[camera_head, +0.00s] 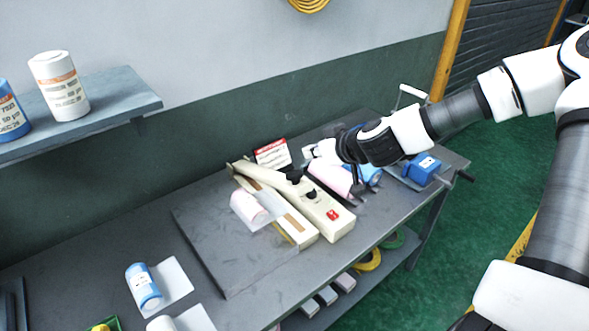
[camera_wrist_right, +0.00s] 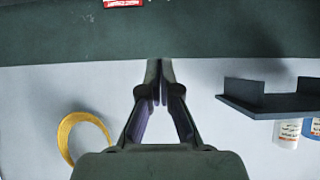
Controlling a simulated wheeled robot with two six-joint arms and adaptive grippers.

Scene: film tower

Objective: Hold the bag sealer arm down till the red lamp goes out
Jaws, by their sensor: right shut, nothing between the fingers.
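The cream bag sealer (camera_head: 327,222) sits on the workbench in the head view. Its long arm carries black knobs, and a red square (camera_head: 333,215) shows near its front end; I cannot tell whether this is the lamp or whether it is lit. A white packet with a pink part (camera_head: 248,208) lies at the sealer's left side. My right gripper (camera_head: 343,148) is shut and empty, above and behind the sealer, apart from it. Its closed fingertips also show in the right wrist view (camera_wrist_right: 160,85), against the wall. My left gripper is out of view.
A red-and-white sign (camera_head: 272,154) stands behind the sealer. Pink and blue packets (camera_head: 333,179) and a blue device (camera_head: 422,168) lie to its right. A shelf (camera_head: 110,98) with containers juts from the wall.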

